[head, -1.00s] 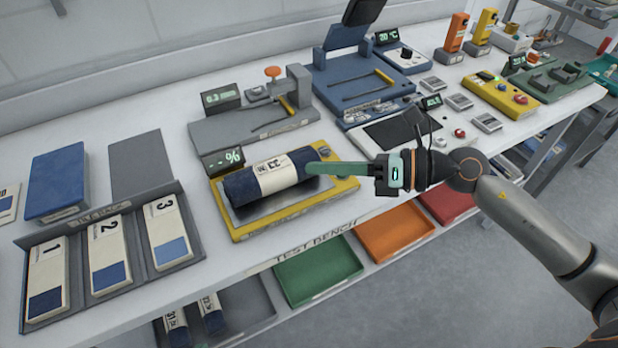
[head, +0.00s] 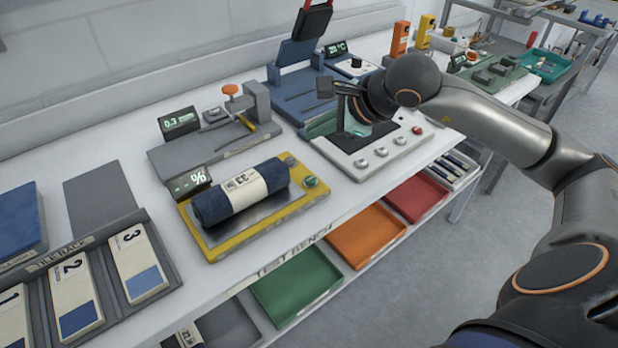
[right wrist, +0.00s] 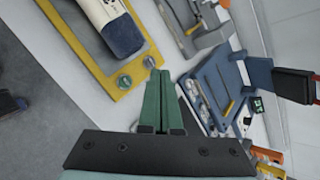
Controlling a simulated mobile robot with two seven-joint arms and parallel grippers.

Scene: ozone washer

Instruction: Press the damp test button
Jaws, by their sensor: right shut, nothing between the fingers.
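The yellow-framed damp tester (head: 215,250), with a "%" display (head: 190,182), sits on the bench and carries a navy roll with a white band (head: 242,190). At its right end is a round green button (head: 311,181), with another small round part (head: 290,160) behind it. Both round parts also show in the right wrist view, the nearer one (right wrist: 124,81) left of my fingertips. My right gripper (head: 308,132) is shut and empty, above the bench beyond the tester's right end. In the right wrist view its green fingers (right wrist: 158,78) look apart from the button. My left gripper is out of view.
A white panel with several round buttons (head: 345,160) lies under my right arm. A grey clamp device (head: 195,150) and a blue press (head: 290,85) stand behind. A tile rack (head: 103,243) is at left. Coloured trays (head: 297,283) sit below the bench edge.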

